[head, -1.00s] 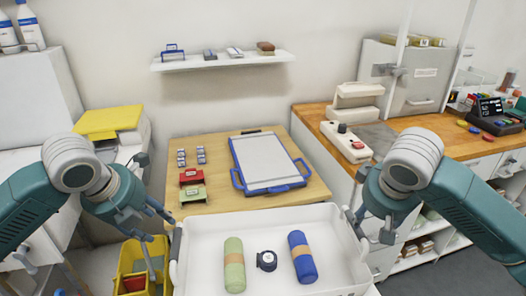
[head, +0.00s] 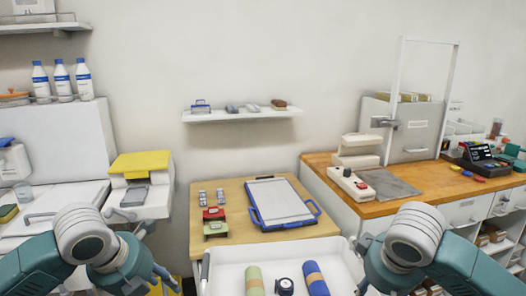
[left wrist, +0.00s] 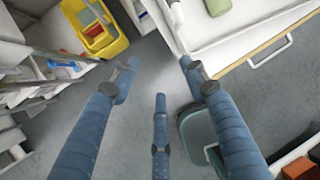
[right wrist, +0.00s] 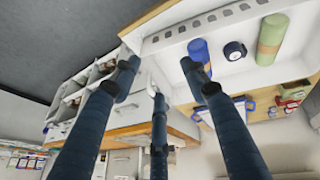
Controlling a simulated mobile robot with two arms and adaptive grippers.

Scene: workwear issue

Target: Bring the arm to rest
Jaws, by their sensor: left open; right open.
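My left gripper (left wrist: 158,80) is open and empty, with its fingers spread over the floor beside the white tray in the left wrist view. In the head view it shows at the lower left (head: 155,280), left of the tray. My right gripper (right wrist: 160,75) is open and empty, with its fingers near the tray's side in the right wrist view. In the head view my right arm comes in at the lower right, and its fingers are mostly cut off by the bottom edge.
The white tray (head: 235,252) holds a green roll (head: 254,281), a blue roll (head: 316,279) and a dark round item (head: 284,286). Behind it, a wooden table (head: 240,190) bears a blue-framed clipboard (head: 283,203). A yellow bucket (left wrist: 97,32) stands on the floor at left.

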